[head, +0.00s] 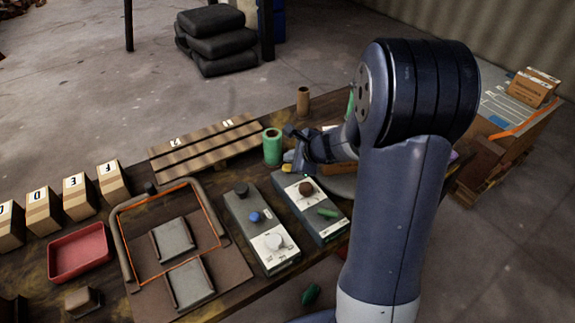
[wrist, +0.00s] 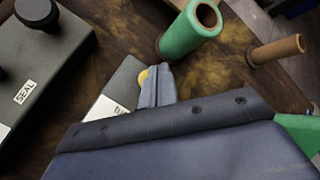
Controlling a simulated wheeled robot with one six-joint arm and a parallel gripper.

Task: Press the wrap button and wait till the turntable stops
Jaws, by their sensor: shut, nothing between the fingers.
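My gripper (head: 294,166) is shut and empty, with its fingertips over the far end of the right-hand control box (head: 332,230). In the wrist view the closed fingers (wrist: 157,85) cover part of a yellow round piece (wrist: 142,77), which looks like a button on that box. I cannot tell whether they touch or press it. The label (wrist: 120,108) beside it is mostly hidden. The box also carries a brown knob (head: 306,188) and a green piece (head: 327,212). A grey disc, perhaps the turntable (head: 342,186), shows partly behind my arm; its motion cannot be told.
A second control box (head: 236,206), labelled SEAL in the wrist view (wrist: 24,92), stands to the left. A green roll (head: 272,147) and a brown tube (head: 303,100) stand beyond the gripper. A slatted board (head: 205,140), red tray (head: 79,252) and lettered boxes (head: 75,197) lie left.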

